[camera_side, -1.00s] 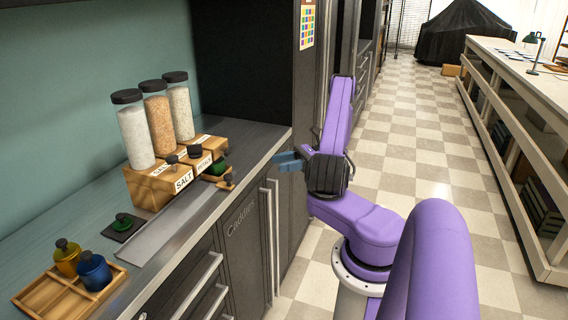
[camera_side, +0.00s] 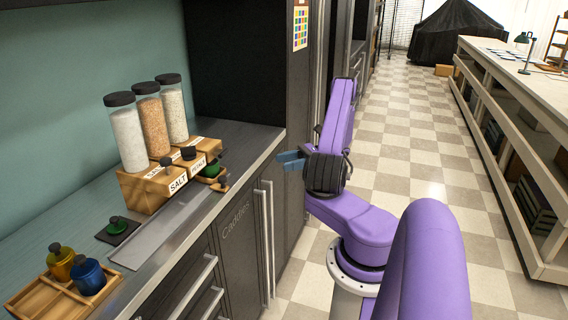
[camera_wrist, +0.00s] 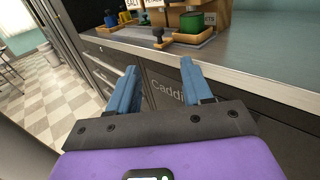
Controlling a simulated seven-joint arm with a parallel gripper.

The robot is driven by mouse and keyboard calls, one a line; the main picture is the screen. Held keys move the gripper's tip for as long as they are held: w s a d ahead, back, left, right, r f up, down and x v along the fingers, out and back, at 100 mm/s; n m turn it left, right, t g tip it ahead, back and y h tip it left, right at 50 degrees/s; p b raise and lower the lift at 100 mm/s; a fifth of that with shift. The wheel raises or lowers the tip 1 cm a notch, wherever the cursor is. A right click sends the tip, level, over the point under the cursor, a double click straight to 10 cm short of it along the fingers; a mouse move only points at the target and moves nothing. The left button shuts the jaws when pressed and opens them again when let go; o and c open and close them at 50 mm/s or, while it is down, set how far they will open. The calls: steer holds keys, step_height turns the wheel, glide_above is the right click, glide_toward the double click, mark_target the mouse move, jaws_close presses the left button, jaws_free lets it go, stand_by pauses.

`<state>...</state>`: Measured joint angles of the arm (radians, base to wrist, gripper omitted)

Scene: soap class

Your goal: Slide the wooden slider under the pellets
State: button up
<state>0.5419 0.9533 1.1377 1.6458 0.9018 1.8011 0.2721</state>
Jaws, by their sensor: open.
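In the side view the wooden slider (camera_side: 221,188), with a dark knob, sticks out at the front right end of the wooden dispenser block (camera_side: 142,190). A green jar (camera_side: 210,171) stands at the slider's inner part. In the wrist view the slider's knob (camera_wrist: 158,36) stands up ahead, with the green jar (camera_wrist: 194,28) behind it to the right. The pellets seem to be in one of the clear, dark-capped cylinders (camera_side: 174,112) on the block; which one, I cannot tell. My gripper (camera_side: 281,159) has blue fingers, open and empty, in front of the counter edge, apart from the slider.
A metal strip (camera_side: 160,238) runs along the counter before the block. Another green jar (camera_side: 117,227) sits on a dark pad. A wooden tray (camera_side: 40,297) holds a yellow jar (camera_side: 60,263) and a blue jar (camera_side: 88,277).

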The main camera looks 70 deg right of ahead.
steer(key=shift+s+d+r, duration=0.1)
steer(key=shift+s+d, duration=0.05)
steer(key=shift+s, duration=0.15)
steer(key=shift+s+a+r, duration=0.2)
steer(key=shift+s+r, duration=0.25)
steer(key=shift+r, duration=0.35)
steer(key=shift+s+a+r, duration=0.15)
steer(key=shift+s+r, duration=0.25)
steer(key=shift+r, duration=0.4)
steer(key=shift+s+a+r, duration=0.2)
steer(key=shift+s+r, duration=0.25)
steer(key=shift+r, duration=0.35)
steer(key=w+a+r+n+g+h, duration=0.1)
steer(key=w+a+n+g+h, duration=0.15)
steer(key=a+n+g, duration=0.75)
steer(key=w+a+r+n+g+h, duration=0.15)
steer(key=w+a+n+g, duration=0.25)
steer(key=a+n+g, duration=0.6)
steer(key=s+a+r+n+t+h, duration=0.2)
steer(key=s+a+n+t+h, duration=0.5)
steer(key=s+a+n, duration=0.8)
steer(key=a+n+h, duration=0.1)
steer(key=a+n, duration=0.1)
steer(key=n, duration=0.2)
steer(key=shift+s+n, duration=0.25)
steer(key=shift+n, duration=0.05)
